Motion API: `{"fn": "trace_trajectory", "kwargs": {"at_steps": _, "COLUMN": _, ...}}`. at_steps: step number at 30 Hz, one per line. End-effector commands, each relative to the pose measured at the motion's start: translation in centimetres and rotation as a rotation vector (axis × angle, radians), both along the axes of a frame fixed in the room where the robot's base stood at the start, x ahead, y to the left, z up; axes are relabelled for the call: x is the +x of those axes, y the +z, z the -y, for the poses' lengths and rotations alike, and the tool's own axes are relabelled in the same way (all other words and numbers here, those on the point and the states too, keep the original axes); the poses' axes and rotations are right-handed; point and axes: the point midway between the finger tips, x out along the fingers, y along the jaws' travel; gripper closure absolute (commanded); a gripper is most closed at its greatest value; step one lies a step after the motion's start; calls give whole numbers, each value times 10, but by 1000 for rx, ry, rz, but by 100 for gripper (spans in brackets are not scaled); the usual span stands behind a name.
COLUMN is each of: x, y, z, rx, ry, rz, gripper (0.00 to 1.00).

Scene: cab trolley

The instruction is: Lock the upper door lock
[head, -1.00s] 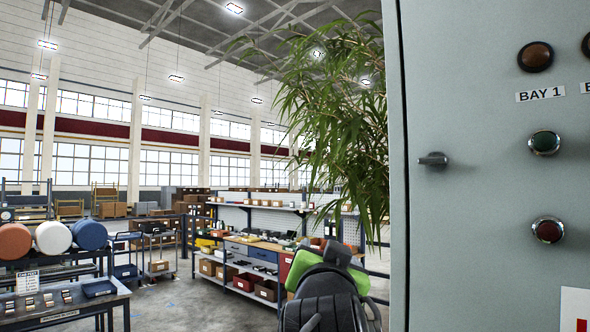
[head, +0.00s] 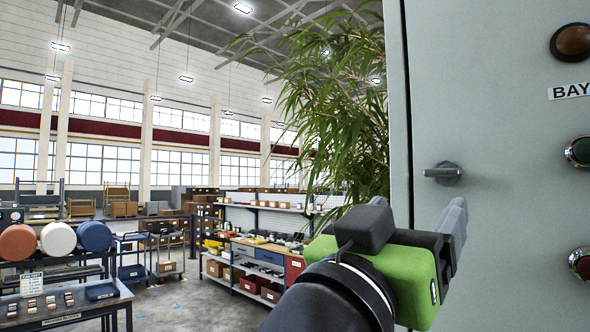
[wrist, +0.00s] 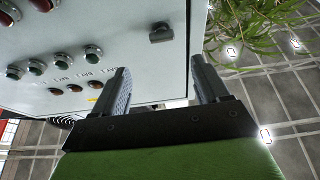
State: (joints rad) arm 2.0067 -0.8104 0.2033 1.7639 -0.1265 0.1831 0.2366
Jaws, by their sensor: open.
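The upper door lock (head: 443,173) is a small grey metal turn handle on the pale grey cabinet door, near its left edge. Its handle lies about level, pointing left. It also shows in the wrist view (wrist: 161,33), beyond the fingers and a little above the gap between them. My gripper (head: 457,222), with a green body and grey fingers, is just below the lock in the head view. In the wrist view its two fingers (wrist: 160,85) stand apart with nothing between them. The gripper does not touch the lock.
The cabinet door (head: 490,120) carries round lamps and buttons on its right, with a BAY label (head: 571,91). A leafy plant (head: 335,100) stands left of the cabinet. Shelves and a workbench (head: 258,255) are farther back. A table (head: 65,300) stands at lower left.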

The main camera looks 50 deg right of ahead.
Motion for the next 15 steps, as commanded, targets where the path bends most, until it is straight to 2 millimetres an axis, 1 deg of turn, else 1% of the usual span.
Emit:
{"fn": "trace_trajectory", "kwargs": {"at_steps": 1, "x": -2, "y": 10, "z": 14, "rx": 6, "ry": -4, "rz": 0, "gripper": 26}}
{"fn": "trace_trajectory", "kwargs": {"at_steps": 3, "x": -4, "y": 17, "z": 31, "rx": 6, "ry": -3, "rz": 2, "gripper": 26}}
{"fn": "trace_trajectory", "kwargs": {"at_steps": 9, "x": -8, "y": 35, "z": 73, "rx": 4, "ry": -3, "rz": 3, "gripper": 26}}
{"fn": "trace_trajectory", "kwargs": {"at_steps": 12, "x": -9, "y": 41, "z": 87, "rx": 3, "ry": -1, "rz": 1, "gripper": 26}}
{"fn": "trace_trajectory", "kwargs": {"at_steps": 15, "x": -9, "y": 43, "z": 94, "rx": 1, "ry": 2, "rz": 2, "gripper": 26}}
